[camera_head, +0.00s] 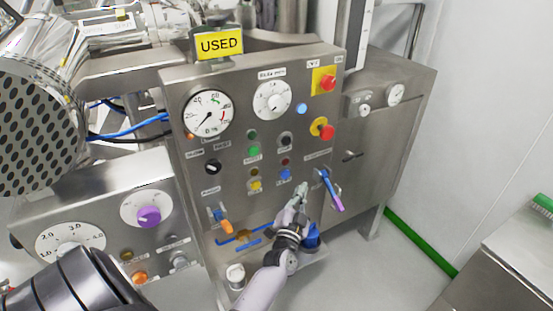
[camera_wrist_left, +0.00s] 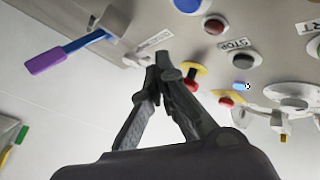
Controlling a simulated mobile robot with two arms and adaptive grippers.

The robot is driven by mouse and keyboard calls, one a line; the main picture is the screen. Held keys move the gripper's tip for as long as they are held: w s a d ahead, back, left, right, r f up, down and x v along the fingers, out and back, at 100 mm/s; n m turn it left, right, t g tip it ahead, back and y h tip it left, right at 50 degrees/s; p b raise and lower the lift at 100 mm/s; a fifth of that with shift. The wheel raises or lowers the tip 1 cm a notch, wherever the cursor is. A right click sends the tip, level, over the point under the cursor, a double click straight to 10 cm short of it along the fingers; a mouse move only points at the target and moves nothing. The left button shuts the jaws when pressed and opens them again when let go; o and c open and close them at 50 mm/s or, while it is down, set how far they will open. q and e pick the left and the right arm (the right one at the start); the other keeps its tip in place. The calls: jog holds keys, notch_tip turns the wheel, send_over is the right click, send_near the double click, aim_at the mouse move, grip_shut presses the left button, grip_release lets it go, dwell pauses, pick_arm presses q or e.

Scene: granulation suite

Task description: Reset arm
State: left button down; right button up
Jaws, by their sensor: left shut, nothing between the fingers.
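My left gripper (camera_head: 298,194) is in front of the lower middle of the steel control panel (camera_head: 225,180). Its fingertips come together in the left wrist view (camera_wrist_left: 163,62), shut and empty. In the head view it is just left of a lever with a blue and purple handle (camera_head: 331,190). The same lever shows at the upper left of the wrist view (camera_wrist_left: 70,50). I cannot tell whether the fingertips touch the panel. My right gripper is not in view.
The panel carries dials (camera_head: 208,113), coloured buttons and red stop knobs (camera_head: 327,132). A yellow "USED" sign (camera_head: 219,44) stands on top. An orange-tipped lever (camera_head: 226,226) is at lower left. A steel table (camera_head: 505,270) stands at right. Open floor (camera_head: 400,270) lies between.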

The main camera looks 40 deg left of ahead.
pick_arm(q)
jog(key=s+d+f+m+g+h+b, duration=0.1)
jog(key=s+d+f+g+h+b, duration=0.2)
jog(key=f, duration=0.9)
jog(key=s+d+f+g+h, duration=0.1)
jog(key=s+d+f+h, duration=0.3)
jog(key=f, duration=0.8)
jog(key=s+d+f+g+b, duration=0.1)
jog(key=s+d+f+g, duration=0.15)
jog(key=s+f, duration=0.4)
jog(key=s+d+f+g+b, duration=0.1)
jog(key=s+d+f+g, duration=0.2)
jog(key=f, duration=0.6)
jog(key=s+f+g+b, duration=0.1)
jog(key=s+f+g, duration=0.1)
jog(key=s+f, duration=0.4)
jog(key=s+f+n+g+b, duration=0.1)
jog(key=s+f+g, duration=0.2)
jog(key=s, duration=1.4)
jog(key=s+f+g+b, duration=0.1)
jog(key=s+f+g, duration=0.1)
jog(key=s+f, duration=0.7)
jog(key=s, duration=0.3)
jog(key=shift+a+n+g, duration=0.2)
jog(key=shift+n+g, duration=0.1)
jog(key=shift+g, duration=0.05)
